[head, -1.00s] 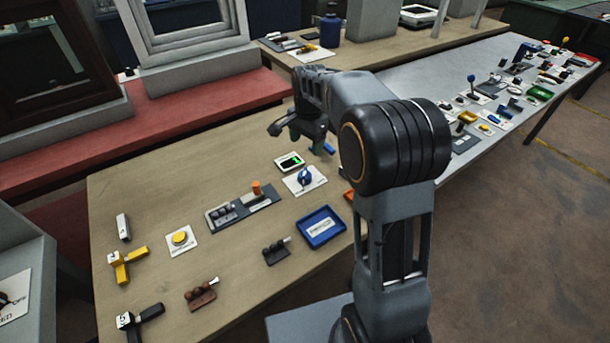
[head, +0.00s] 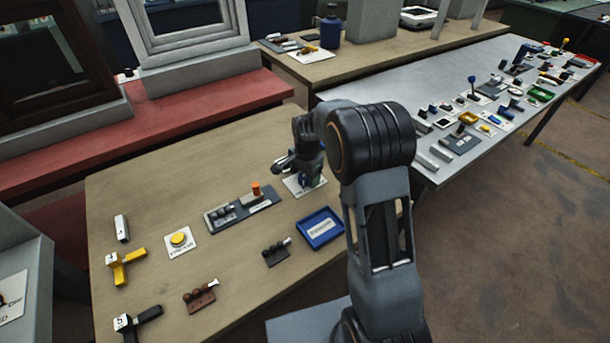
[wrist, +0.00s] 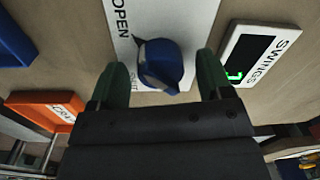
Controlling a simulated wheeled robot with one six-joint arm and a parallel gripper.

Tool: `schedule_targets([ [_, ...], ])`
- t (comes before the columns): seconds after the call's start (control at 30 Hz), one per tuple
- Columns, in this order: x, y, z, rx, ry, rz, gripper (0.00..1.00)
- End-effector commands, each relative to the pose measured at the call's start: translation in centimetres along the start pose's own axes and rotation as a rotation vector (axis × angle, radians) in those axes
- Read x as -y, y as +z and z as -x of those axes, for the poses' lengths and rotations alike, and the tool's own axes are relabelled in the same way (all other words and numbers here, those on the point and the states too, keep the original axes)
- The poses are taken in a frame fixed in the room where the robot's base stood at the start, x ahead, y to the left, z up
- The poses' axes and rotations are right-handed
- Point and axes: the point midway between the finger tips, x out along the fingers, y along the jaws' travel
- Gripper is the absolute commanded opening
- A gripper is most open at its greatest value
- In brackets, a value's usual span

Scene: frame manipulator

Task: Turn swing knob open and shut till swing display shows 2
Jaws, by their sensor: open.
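The blue swing knob (wrist: 158,65) sits on a white plate (wrist: 190,18) lettered OPEN and SHUT. In the wrist view it lies between the two green fingertips of my gripper (wrist: 160,77), which is open with a gap visible on each side. I cannot tell clearly which word the knob points to. The swing display (wrist: 258,50), marked SWINGS, is to the right; its green figure is partly visible and I cannot read it. In the head view my gripper (head: 306,176) is low over the knob's plate (head: 292,186) and hides the display.
A blue tray (head: 320,228) is in front of the plate, and a grey panel with an orange knob (head: 256,188) is to its left. An orange tray (wrist: 48,107) shows in the wrist view. Yellow button (head: 179,239) and several small fixtures stand farther left.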

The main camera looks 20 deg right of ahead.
Motion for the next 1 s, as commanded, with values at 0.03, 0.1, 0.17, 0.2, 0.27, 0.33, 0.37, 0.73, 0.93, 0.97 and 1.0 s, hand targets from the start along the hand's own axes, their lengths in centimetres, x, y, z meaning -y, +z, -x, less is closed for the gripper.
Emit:
schedule_targets([
  [0.03,-0.01,0.02,-0.20,0.001,0.001,0.000,0.73],
  [0.1,-0.01,0.02,-0.33,0.000,0.000,0.000,0.73],
  [0.17,-0.01,0.02,-0.37,0.000,0.000,0.000,0.73],
  [0.2,0.00,0.02,-0.37,0.000,0.000,0.000,0.73],
  [0.27,0.00,0.01,-0.36,0.000,0.000,0.000,0.73],
  [0.33,0.00,0.01,-0.35,0.000,0.000,0.000,0.73],
  [0.37,0.00,0.01,-0.35,0.000,0.000,0.000,0.73],
  [0.73,0.01,0.00,-0.32,0.000,0.000,0.000,0.37],
  [0.93,0.01,0.00,-0.31,0.000,-0.001,0.001,0.24],
  [0.97,0.01,0.00,-0.31,0.000,-0.001,0.002,0.24],
  [1.0,0.01,0.00,-0.30,0.000,-0.001,0.005,0.24],
])
